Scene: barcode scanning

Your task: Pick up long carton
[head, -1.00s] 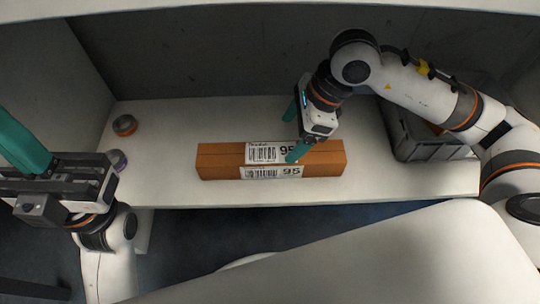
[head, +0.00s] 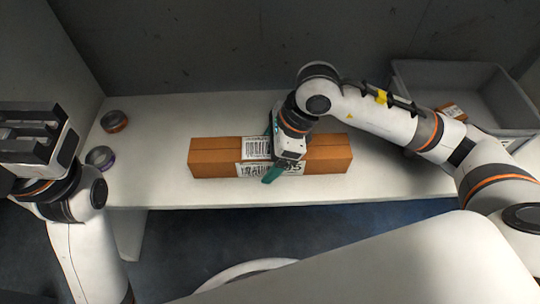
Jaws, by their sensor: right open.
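The long carton (head: 325,156) is a brown box with white barcode labels on its top and front. It lies lengthwise near the front edge of the white table (head: 200,118). My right gripper (head: 275,155) is open over its middle. One teal finger shows in front of the carton's front face. The other finger is mostly hidden behind the gripper body, on the far side. The gripper covers part of the labels; I cannot tell whether the fingers touch the carton. My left gripper (head: 32,135) is at the left edge, away from the carton, and its fingers are not clearly visible.
Two tape rolls, one orange (head: 114,121) and one purple (head: 100,157), lie on the table's left side. A grey crate (head: 405,75) stands at the back right with a small brown box (head: 453,111) in it. A dark wall closes the back.

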